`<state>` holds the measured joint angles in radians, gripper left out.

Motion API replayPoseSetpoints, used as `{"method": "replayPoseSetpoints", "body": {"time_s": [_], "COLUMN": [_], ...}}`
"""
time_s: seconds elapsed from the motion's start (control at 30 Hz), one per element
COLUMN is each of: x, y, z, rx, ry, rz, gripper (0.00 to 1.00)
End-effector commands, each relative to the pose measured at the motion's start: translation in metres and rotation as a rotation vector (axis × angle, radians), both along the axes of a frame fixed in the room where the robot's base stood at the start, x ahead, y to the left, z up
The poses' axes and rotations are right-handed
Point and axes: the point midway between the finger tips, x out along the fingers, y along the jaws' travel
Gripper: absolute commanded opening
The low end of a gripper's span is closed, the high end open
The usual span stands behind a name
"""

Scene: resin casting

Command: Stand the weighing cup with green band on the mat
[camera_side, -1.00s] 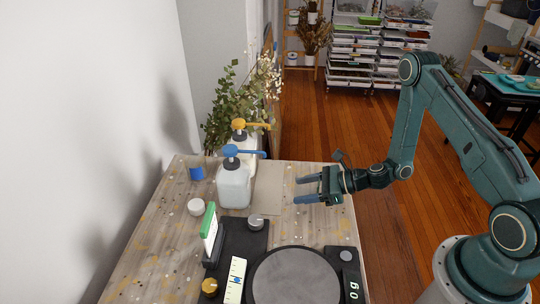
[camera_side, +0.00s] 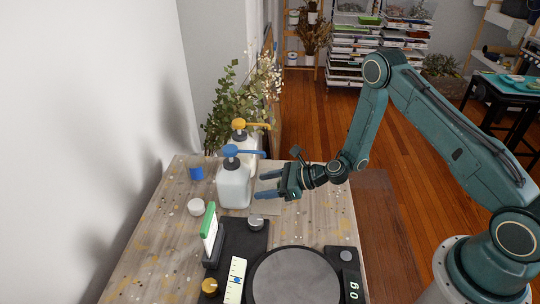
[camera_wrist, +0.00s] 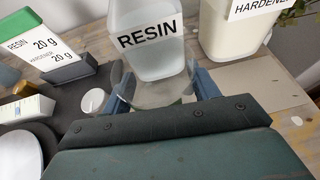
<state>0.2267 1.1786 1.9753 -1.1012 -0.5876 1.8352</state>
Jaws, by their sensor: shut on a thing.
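My gripper (camera_side: 265,186) is shut on a clear, see-through cup (camera_wrist: 160,94), which shows between its blue fingers in the wrist view. My gripper is over or close to the mat. I cannot tell whether the cup touches it.
The RESIN bottle (camera_side: 235,188) with a blue pump stands close beyond my fingertips. The HARDENER bottle (camera_wrist: 235,35) is behind it. The scale (camera_side: 295,277), a green-topped card (camera_side: 210,226), a blue cup (camera_side: 196,173) and a white round piece (camera_side: 196,207) are also on the table.

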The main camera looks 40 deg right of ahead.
Motion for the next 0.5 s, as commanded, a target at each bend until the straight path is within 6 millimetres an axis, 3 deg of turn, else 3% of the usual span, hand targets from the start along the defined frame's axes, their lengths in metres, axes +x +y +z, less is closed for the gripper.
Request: {"method": "replayPoseSetpoints", "body": {"time_s": [0.13,0.5], "x": [0.008,0.006], "y": [0.008,0.006], "z": [0.0,-0.033], "rx": [-0.001,0.001], "ry": [-0.004,-0.002], "rz": [0.002,0.0], "gripper": [0.38,0.38]}}
